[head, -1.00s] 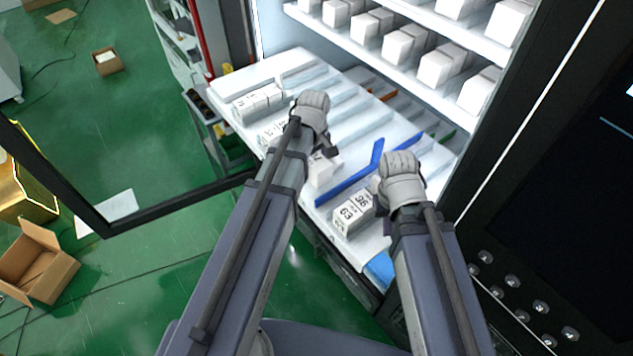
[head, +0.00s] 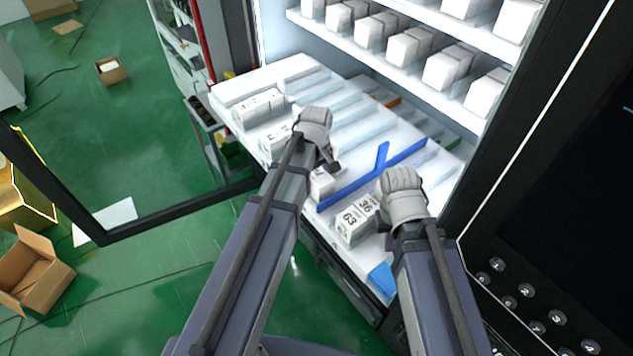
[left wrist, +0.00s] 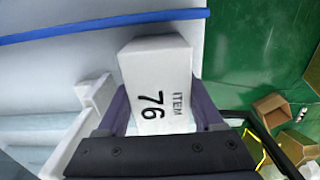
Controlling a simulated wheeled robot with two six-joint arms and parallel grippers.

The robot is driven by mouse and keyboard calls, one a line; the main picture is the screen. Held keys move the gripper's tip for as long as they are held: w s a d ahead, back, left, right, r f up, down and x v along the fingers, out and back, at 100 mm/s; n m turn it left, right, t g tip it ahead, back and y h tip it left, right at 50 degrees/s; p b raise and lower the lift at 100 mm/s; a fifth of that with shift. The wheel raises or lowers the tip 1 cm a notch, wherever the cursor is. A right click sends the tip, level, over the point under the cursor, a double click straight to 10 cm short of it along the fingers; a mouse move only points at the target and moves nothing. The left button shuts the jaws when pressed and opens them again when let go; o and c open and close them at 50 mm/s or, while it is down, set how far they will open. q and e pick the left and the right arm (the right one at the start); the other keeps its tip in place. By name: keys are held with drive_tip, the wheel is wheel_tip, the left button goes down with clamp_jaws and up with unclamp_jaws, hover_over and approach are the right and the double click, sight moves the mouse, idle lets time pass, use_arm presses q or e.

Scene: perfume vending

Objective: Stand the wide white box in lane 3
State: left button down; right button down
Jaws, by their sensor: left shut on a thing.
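My left gripper (head: 328,168) is over the front part of the pulled-out shelf. It is shut on a white box (left wrist: 155,85) printed "ITEM 76", which sits between the two fingers in the left wrist view. In the head view this box (head: 321,186) shows just below the hand, left of a blue divider (head: 350,187). I cannot tell whether its base touches the shelf. My right gripper (head: 383,222) is beside the white boxes marked 63 and 36 (head: 352,226); its fingertips are hidden. No lane number can be read on the shelf.
The white lane shelf (head: 300,65) has low dividers and several empty lanes at its back. White boxes (head: 258,106) stand in its left lanes. Upper shelves with white boxes (head: 447,66) hang behind. The open door frame (head: 180,207) is at left; a dark panel (head: 570,190) is at right.

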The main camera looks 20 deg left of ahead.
sight(316, 174)
use_arm(q)
drive_tip(key=shift+c, duration=0.2)
unclamp_jaws()
drive_tip(key=shift+f, duration=0.1)
use_arm(e)
drive_tip(key=shift+f, duration=0.1)
drive_tip(key=shift+r, duration=0.2)
use_arm(q)
wheel_tip(316, 174, up, 8)
drive_tip(key=p, duration=0.8)
drive_tip(key=s+d+m+y, duration=0.1)
drive_tip(key=s+d+m, duration=0.9)
drive_tip(key=s+m, duration=0.4)
drive_tip(key=shift+s+d, duration=0.25)
drive_tip(key=shift+d, duration=0.05)
use_arm(e)
wheel_tip(316, 174, up, 8)
drive_tip(key=shift+f, duration=0.25)
